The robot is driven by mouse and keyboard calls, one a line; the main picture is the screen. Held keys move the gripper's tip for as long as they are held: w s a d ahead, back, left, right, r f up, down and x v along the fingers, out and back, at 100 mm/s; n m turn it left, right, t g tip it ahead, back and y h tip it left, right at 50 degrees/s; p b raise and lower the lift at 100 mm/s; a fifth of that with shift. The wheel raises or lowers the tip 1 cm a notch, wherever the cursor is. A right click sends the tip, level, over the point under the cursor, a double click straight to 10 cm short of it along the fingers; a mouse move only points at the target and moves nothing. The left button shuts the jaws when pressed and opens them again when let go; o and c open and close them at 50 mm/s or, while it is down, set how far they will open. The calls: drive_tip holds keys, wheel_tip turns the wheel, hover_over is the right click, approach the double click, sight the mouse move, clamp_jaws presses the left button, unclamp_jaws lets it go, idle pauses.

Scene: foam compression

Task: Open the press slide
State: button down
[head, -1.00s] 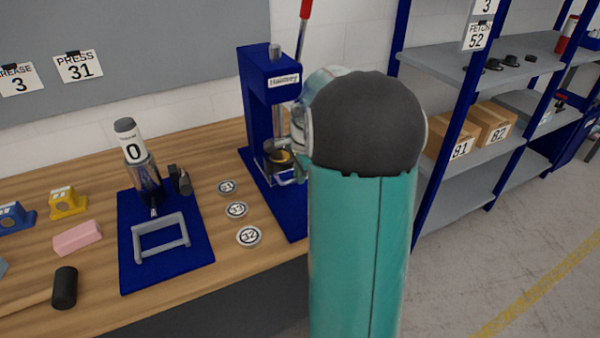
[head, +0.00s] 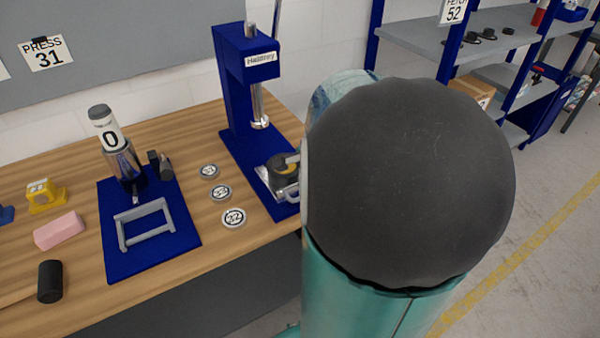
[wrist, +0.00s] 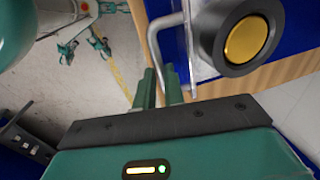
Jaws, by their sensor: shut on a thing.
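The blue press (head: 237,95) stands on the bench with its silver ram (head: 259,108) hanging down. The press slide (head: 268,180) is drawn out in front of the ram, toward the bench's front edge, and carries a dark round die with a gold centre (head: 281,168). In the wrist view the die (wrist: 246,40) sits beside the slide's bent grey handle (wrist: 154,42). My gripper (wrist: 160,88) is shut on the handle bar between its two green fingers. In the head view my arm hides the gripper and the slide's right end.
Three numbered discs (head: 221,192) lie left of the press. A blue plate (head: 150,262) holds a grey frame and a cylinder marked 0. A pink block (head: 59,231) and a black mallet head (head: 50,281) lie farther left. Shelves (head: 440,45) stand at the right, with open floor before them.

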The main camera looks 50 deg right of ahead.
drive_tip(key=shift+s+a, duration=0.2)
drive_tip(key=shift+s, duration=0.45)
drive_tip(key=c, duration=1.5)
unclamp_jaws()
wheel_tip(320, 180, up, 14)
drive_tip(key=s, duration=0.2)
drive_tip(key=shift+s+a+f, duration=0.2)
drive_tip(key=shift+s+a, duration=0.1)
drive_tip(key=shift+a, duration=0.05)
drive_tip(key=shift+a, duration=0.1)
